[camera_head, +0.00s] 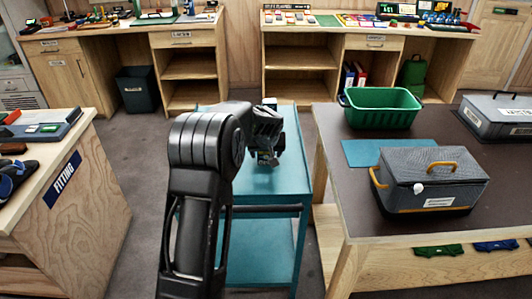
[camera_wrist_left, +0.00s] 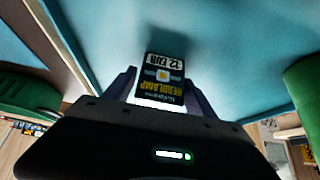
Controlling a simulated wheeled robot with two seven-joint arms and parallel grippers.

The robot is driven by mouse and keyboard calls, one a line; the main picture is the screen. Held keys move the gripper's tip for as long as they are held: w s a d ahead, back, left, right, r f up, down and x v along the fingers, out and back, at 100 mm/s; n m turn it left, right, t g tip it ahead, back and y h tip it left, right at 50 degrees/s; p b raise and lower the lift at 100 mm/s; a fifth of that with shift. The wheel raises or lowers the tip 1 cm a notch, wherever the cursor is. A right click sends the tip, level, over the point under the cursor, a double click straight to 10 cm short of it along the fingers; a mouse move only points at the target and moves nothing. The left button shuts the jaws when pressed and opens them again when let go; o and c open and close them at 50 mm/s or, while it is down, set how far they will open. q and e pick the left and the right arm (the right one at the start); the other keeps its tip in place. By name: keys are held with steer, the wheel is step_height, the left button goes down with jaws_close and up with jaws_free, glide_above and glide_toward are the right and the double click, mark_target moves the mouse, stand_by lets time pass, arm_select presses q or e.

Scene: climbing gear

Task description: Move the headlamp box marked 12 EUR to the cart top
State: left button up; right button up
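The headlamp box (camera_wrist_left: 163,80) is small and dark, with yellow lettering and a white "12 EUR" label, and reads upside down in the left wrist view. My left gripper (camera_head: 267,148) has a finger on each side of the box and is shut on it. In the head view the box (camera_head: 267,158) shows only as a small piece below the gripper, over the teal cart top (camera_head: 290,184). The cart top (camera_wrist_left: 225,40) also fills the background of the left wrist view. I cannot tell whether the box touches the surface. My right gripper is not in view.
The visible cart top is otherwise clear. A table right of the cart bears a green crate (camera_head: 382,108), a teal mat (camera_head: 362,152), a grey cooler-like bag (camera_head: 432,178) and a grey case (camera_head: 500,117). A wooden counter marked FITTING (camera_head: 75,205) stands left.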

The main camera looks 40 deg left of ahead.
arm_select(q)
steer(key=shift+o, duration=0.7)
steer(key=shift+r, duration=0.15)
steer(key=b+v, duration=0.1)
steer(key=v, duration=1.1)
steer(key=shift+b, duration=0.3)
